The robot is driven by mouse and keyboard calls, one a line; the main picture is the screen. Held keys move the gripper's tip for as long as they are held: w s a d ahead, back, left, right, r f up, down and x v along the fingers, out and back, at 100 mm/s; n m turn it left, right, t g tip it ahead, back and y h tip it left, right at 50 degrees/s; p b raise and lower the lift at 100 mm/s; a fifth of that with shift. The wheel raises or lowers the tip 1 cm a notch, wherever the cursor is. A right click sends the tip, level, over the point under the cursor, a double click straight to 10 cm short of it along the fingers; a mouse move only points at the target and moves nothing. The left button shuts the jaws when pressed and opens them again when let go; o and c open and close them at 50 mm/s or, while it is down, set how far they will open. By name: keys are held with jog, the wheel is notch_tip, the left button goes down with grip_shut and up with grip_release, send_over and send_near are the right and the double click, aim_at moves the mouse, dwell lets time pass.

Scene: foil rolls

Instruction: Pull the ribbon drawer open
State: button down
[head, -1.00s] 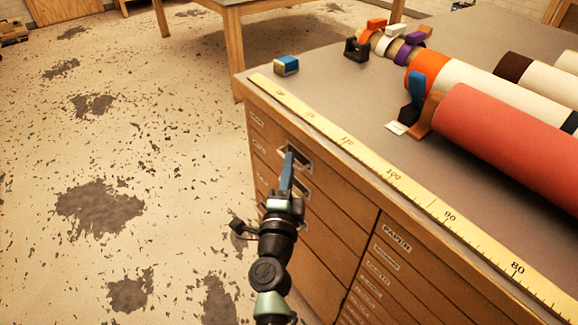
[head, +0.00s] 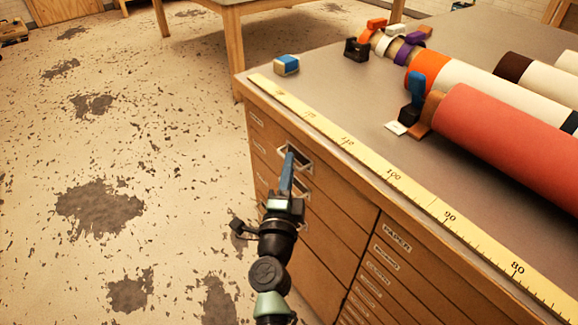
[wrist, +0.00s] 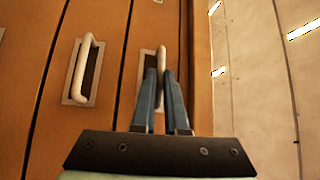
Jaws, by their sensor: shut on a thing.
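The wooden cabinet's left column has several drawers with small pale labels that I cannot read, so I cannot tell by name which is the ribbon drawer. The top drawer (head: 325,181) looks flush with the cabinet front. My gripper (head: 288,163) reaches up to this drawer's handle (head: 299,157). In the wrist view, the two blue fingers of my gripper (wrist: 161,76) are shut on the pale bar handle (wrist: 161,58), one finger on each side. The fingers hide the handle's lower part. A second drawer's handle (wrist: 84,70) is free to the left.
A yellow ruler (head: 395,177) runs along the cabinet top's front edge. A blue-and-white block (head: 286,65), tape rolls (head: 383,43) and a red roll (head: 510,140) lie on top. The floor (head: 140,150) left of the cabinet is clear.

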jog(key=shift+a, duration=0.1)
jog(key=s+a+p, duration=0.7)
jog(key=s+a, duration=0.6)
jog(key=a, duration=0.4)
jog(key=shift+a, duration=0.2)
jog(key=shift+w, duration=0.1)
jog(key=c, duration=0.9)
grip_release()
jog(key=shift+c, duration=0.2)
jog(key=s+a+f, duration=0.1)
jog(key=s+a, duration=0.1)
jog(key=s, duration=1)
jog(key=shift+s+f, duration=0.35)
jog(key=shift+r, duration=0.1)
